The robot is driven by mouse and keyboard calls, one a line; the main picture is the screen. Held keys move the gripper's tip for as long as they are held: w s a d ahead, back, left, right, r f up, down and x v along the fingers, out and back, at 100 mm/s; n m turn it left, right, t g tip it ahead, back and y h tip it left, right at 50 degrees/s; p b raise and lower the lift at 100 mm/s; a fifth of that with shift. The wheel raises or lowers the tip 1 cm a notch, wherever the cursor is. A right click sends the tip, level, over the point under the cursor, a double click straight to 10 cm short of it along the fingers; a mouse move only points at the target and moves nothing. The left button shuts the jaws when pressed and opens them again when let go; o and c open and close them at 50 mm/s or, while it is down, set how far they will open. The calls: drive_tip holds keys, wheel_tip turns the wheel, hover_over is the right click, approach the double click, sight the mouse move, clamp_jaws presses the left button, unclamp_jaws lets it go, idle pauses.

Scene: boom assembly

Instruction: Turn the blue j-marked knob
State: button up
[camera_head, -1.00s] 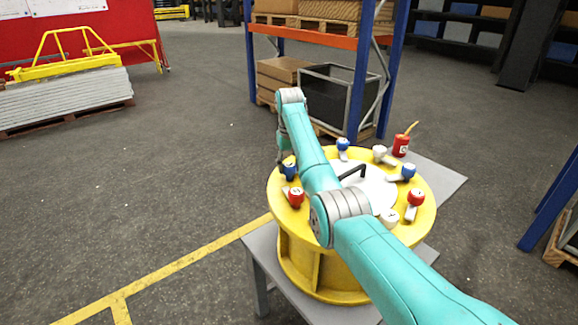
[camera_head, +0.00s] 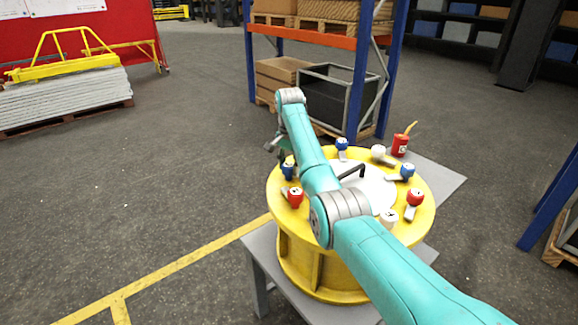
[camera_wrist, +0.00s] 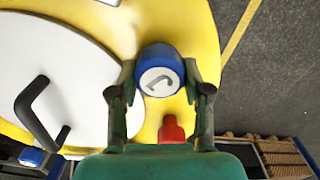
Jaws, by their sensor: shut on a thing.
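The blue j-marked knob (camera_wrist: 160,80) is in the wrist view, near the rim of the yellow drum, with a dark curved letter on its white face. My gripper (camera_wrist: 160,70) is shut on it, with one dark green finger on each side. In the head view the blue knob (camera_head: 288,171) is at the drum's left edge, below the end of my arm. My gripper (camera_head: 282,154) is small there and partly hidden by the arm.
A red knob (camera_wrist: 172,130) is close beside the held knob, partly hidden by my gripper. A black bent handle (camera_wrist: 36,110) rises from the white disc. Several other red, white and blue knobs ring the yellow drum (camera_head: 320,270). A red can (camera_head: 400,145) stands behind it.

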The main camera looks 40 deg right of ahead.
sight(289, 164)
drive_tip(key=shift+m, duration=1.2)
drive_tip(key=o, duration=1.2)
drive_tip(key=shift+c, duration=0.2)
drive_tip(key=shift+r, duration=3.75)
